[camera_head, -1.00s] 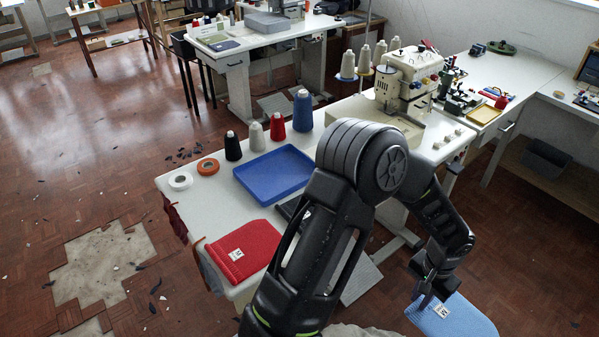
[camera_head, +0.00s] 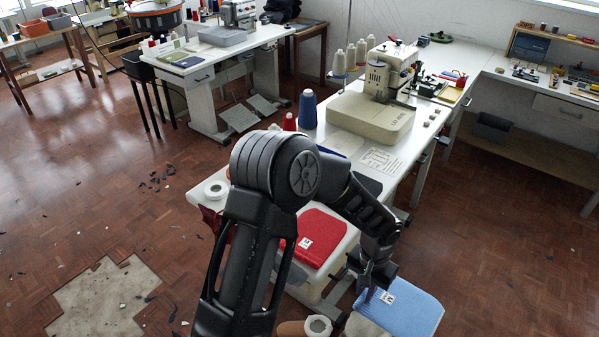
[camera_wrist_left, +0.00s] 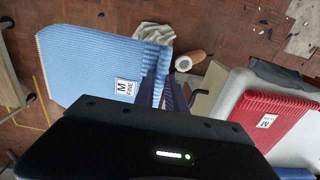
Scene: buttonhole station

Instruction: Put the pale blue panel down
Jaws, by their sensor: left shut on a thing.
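The pale blue panel (camera_head: 402,308) is a ribbed knitted piece with a white label. My left gripper (camera_head: 374,290) is shut on its edge near the label and holds it out beyond the near end of the white table (camera_head: 342,246). In the left wrist view the panel (camera_wrist_left: 95,65) spreads to the left of the fingers (camera_wrist_left: 160,85), with the floor below it. A red ribbed panel (camera_head: 318,236) with a white label lies on the table's near end; it also shows in the left wrist view (camera_wrist_left: 278,118). My right gripper is not in view.
A sewing machine (camera_head: 378,105) stands farther back on the table, with a blue cone (camera_head: 307,108) beside it. A white roll (camera_head: 216,189) sits at the left edge. Another roll (camera_head: 318,326) shows low in front. My arm hides part of the tabletop.

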